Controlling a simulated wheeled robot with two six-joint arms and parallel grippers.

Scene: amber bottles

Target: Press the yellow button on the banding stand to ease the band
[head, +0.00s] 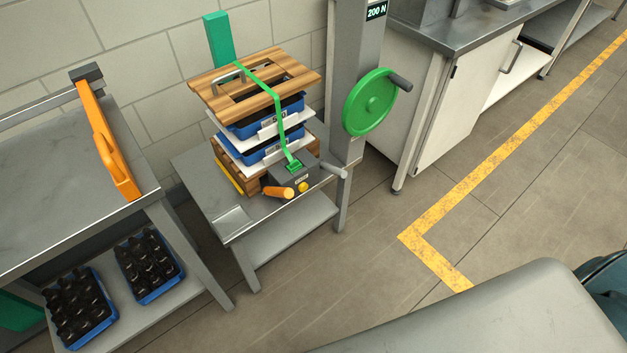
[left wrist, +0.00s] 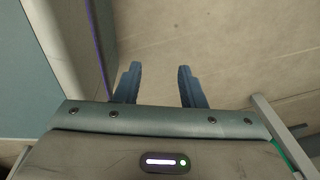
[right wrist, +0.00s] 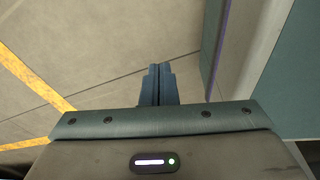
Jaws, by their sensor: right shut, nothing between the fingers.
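The banding stand (head: 232,224) is a grey metal table in the head view, left of centre. On it stands a banded stack of wooden boards, white sheets and blue trays (head: 258,153), with a green band (head: 262,86) over it. At the stack's front foot is a dark tensioner box with the small round yellow button (head: 303,186) beside an orange handle (head: 278,192). My left gripper (left wrist: 157,72) is open and empty in the left wrist view. My right gripper (right wrist: 160,68) is shut and empty in the right wrist view. Both are over bare floor, away from the stand.
A green handwheel (head: 370,102) sits on the stand's post, under a 200 N display (head: 376,11). A grey table (head: 60,190) with an orange tool (head: 106,145) stands left, bottle crates (head: 150,262) below. A white cabinet (head: 470,110) is right. Floor in front is clear.

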